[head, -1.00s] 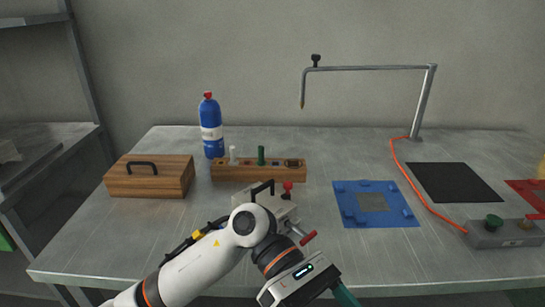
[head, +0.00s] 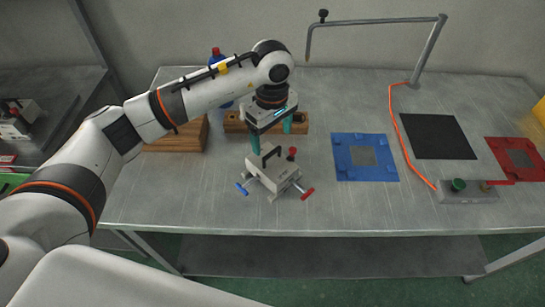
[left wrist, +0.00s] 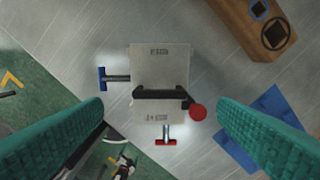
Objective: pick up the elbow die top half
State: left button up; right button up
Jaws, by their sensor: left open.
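The elbow die (head: 270,172) is a pale grey metal block with a black handle (head: 265,155) on its top half, a red knob (head: 292,153), and blue and red side handles. It sits on the metal table, turned at an angle. My left gripper (head: 270,140) is open, above and slightly behind the die, pointing down with green fingers. In the left wrist view the die (left wrist: 160,65) lies between and beyond the open fingers, with its black handle (left wrist: 160,93) near the middle. The seam between the halves is not clear. My right gripper is not seen.
A wooden block with holes (head: 235,123), a wooden box (head: 180,138) and a blue bottle (head: 217,55) are partly behind my left arm. A blue fixture (head: 345,172), a black mat (head: 437,136), a red fixture (head: 500,150) and a control box (head: 465,192) lie to the right.

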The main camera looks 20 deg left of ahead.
aim_at(272, 152)
pick_arm(q)
jog(key=shift+f, duration=0.95)
jog(key=shift+f+p, duration=0.6)
jog(key=shift+p, duration=0.1)
notch_tip(272, 152, down, 4)
jog(key=shift+r+p, duration=0.2)
jog(key=shift+p, duration=0.6)
jog(key=shift+f, duration=0.4)
jog(key=shift+c, duration=0.5)
jog(key=c, duration=1.5)
jog(key=shift+w+r, duration=0.2)
jog(key=shift+r, duration=0.05)
